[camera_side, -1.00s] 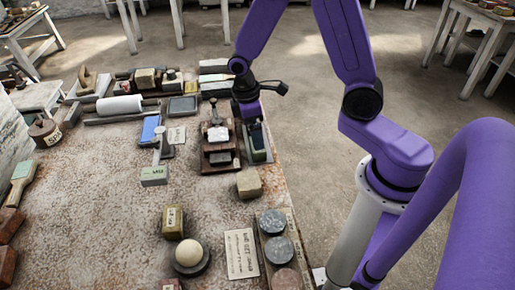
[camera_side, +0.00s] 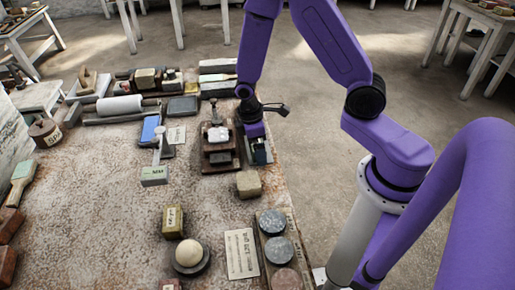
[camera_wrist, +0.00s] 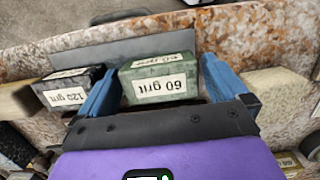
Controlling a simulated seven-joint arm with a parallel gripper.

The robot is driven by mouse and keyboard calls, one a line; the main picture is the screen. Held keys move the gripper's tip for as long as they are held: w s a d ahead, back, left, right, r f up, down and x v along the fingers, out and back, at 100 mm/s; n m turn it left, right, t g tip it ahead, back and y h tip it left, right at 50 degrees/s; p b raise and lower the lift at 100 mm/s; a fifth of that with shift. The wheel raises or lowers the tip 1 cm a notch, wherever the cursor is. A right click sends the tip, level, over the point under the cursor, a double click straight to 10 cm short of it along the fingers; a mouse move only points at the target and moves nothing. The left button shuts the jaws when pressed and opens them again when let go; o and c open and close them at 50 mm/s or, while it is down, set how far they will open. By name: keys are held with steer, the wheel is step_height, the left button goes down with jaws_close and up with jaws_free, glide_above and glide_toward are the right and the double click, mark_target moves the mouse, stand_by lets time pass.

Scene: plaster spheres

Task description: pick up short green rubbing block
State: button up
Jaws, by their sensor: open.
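A green block labelled 60 grit (camera_wrist: 158,80) lies between the two blue fingers of my gripper (camera_wrist: 160,85) in the wrist view. The fingers are spread, one at each side of the block, with a small gap on the right. In the side view my gripper (camera_side: 258,148) is low at the right edge of the table, beside a dark wooden stand (camera_side: 219,158). It hides most of the block there.
A black block labelled 120 grit (camera_wrist: 72,88) sits just outside the left finger. A flat grey plate (camera_wrist: 120,52) lies behind the blocks. A beige block (camera_wrist: 278,88) stands to the right. The table's edge is close by.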

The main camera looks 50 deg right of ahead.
steer(key=shift+c, duration=0.3)
steer(key=c, duration=1)
steer(key=shift+r, duration=0.1)
steer(key=shift+w+r, duration=0.1)
steer(key=shift+r, duration=0.65)
steer(key=s+r, duration=1.1)
steer(key=s, duration=0.3)
steer(key=shift+r, duration=0.15)
steer(key=shift+s+d, duration=0.1)
